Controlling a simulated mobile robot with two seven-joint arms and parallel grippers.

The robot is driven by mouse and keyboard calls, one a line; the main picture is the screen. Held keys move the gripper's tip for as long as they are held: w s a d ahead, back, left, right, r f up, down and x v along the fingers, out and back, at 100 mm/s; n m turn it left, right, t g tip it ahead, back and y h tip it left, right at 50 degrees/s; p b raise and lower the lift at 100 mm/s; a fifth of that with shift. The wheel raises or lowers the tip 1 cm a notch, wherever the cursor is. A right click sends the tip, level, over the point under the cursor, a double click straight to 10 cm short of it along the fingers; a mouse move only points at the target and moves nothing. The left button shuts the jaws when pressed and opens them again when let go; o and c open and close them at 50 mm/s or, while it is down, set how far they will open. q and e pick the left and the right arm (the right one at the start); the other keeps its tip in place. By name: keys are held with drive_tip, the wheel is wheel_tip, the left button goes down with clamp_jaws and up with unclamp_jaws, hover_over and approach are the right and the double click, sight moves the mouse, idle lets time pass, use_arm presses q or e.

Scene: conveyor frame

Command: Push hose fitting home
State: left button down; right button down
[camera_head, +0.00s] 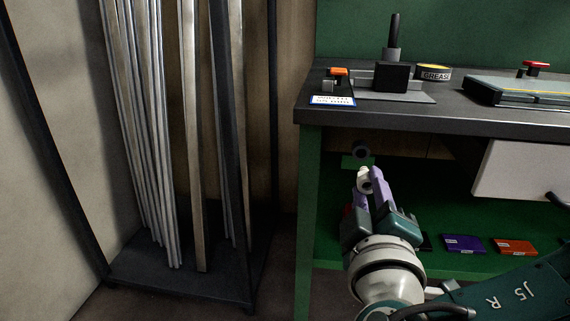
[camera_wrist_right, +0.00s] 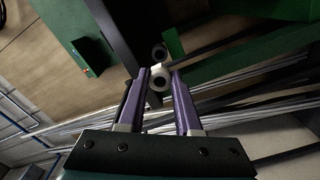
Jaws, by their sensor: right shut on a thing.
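My right gripper (camera_head: 367,184) is below the front edge of the bench, with its purple fingers shut on a pale, hollow, round-ended hose fitting (camera_head: 364,174). In the right wrist view the fitting (camera_wrist_right: 159,80) sits between the fingertips, its round open end facing the camera. A dark round port (camera_head: 361,150) on a small green bracket (camera_head: 352,162) is just above the fitting in the head view. In the right wrist view a round end (camera_wrist_right: 160,52) shows just beyond the fitting, beside a green plate (camera_wrist_right: 174,45). I cannot tell whether fitting and port touch. My left gripper is not in view.
The bench top (camera_head: 450,117) bears a black-handled press (camera_head: 392,76), a grease tin (camera_head: 433,72) and a tray (camera_head: 520,92). A drawer (camera_head: 520,171) is at right. Purple (camera_head: 464,244) and orange (camera_head: 515,247) boxes lie below. A rack of metal bars (camera_head: 150,130) stands left.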

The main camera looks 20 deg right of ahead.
sight(366, 168)
drive_tip(key=shift+w+d+f+b, duration=0.1)
drive_tip(key=shift+w+d+b, duration=0.3)
drive_tip(key=shift+w, duration=0.1)
drive_tip(key=shift+b+x, duration=0.7)
drive_tip(key=shift+x, duration=0.8)
drive_tip(key=shift+w+d, duration=0.1)
drive_tip(key=shift+w, duration=0.05)
drive_tip(key=shift+w, duration=0.1)
drive_tip(key=shift+b+x, duration=1.15)
drive_tip(key=shift+x, duration=0.3)
